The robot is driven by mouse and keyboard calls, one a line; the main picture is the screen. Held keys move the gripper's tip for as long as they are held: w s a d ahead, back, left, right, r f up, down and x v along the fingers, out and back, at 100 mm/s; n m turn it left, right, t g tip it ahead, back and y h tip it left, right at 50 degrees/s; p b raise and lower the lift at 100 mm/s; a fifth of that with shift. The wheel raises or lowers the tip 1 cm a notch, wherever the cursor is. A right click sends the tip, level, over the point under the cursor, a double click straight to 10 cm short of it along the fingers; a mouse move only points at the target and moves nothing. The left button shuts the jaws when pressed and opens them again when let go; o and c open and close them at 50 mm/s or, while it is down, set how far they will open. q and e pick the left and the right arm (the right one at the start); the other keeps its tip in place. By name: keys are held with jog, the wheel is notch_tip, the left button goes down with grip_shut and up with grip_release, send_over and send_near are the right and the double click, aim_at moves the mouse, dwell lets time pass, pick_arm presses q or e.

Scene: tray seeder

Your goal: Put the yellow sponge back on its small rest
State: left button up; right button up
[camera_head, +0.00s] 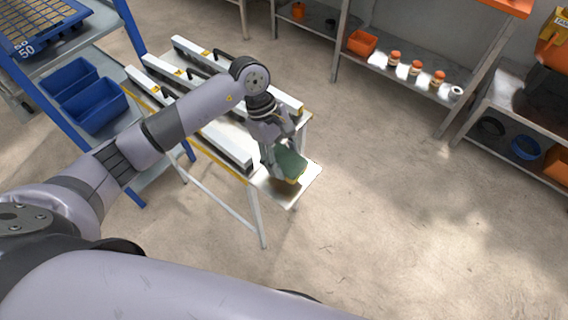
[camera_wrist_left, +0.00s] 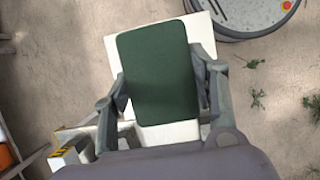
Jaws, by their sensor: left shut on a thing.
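The sponge (camera_head: 291,166) has a dark green top face and a yellow underside that shows at its lower edge. My left gripper (camera_head: 281,158) is shut on it, with one finger on each side. In the left wrist view the sponge's green face (camera_wrist_left: 158,70) fills the space between the fingers. The small white rest (camera_head: 270,188) sticks out from the end of the white stand, directly below the sponge. Its white plate also shows around the sponge in the left wrist view (camera_wrist_left: 203,32). I cannot tell whether the sponge touches the plate. My right gripper is not in view.
The stand carries several long white bars (camera_head: 222,143) beside the rest. A blue rack with blue bins (camera_head: 95,106) stands at the left. Shelves with jars (camera_head: 415,68) and an orange bin (camera_head: 362,43) line the back. The floor (camera_head: 420,220) to the right is clear.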

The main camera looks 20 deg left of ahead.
aim_at(284, 168)
pick_arm(q)
notch_tip(284, 168, down, 4)
jog(key=shift+r, duration=0.2)
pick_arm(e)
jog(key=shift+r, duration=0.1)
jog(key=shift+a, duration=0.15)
pick_arm(q)
jog(key=shift+f+b, duration=0.35)
jog(key=shift+b, duration=0.05)
jog(key=shift+s+f+b, duration=0.25)
jog(key=shift+f+b, duration=0.1)
jog(key=shift+b, duration=0.05)
jog(key=o, duration=1.1)
jog(key=shift+w+f, duration=0.15)
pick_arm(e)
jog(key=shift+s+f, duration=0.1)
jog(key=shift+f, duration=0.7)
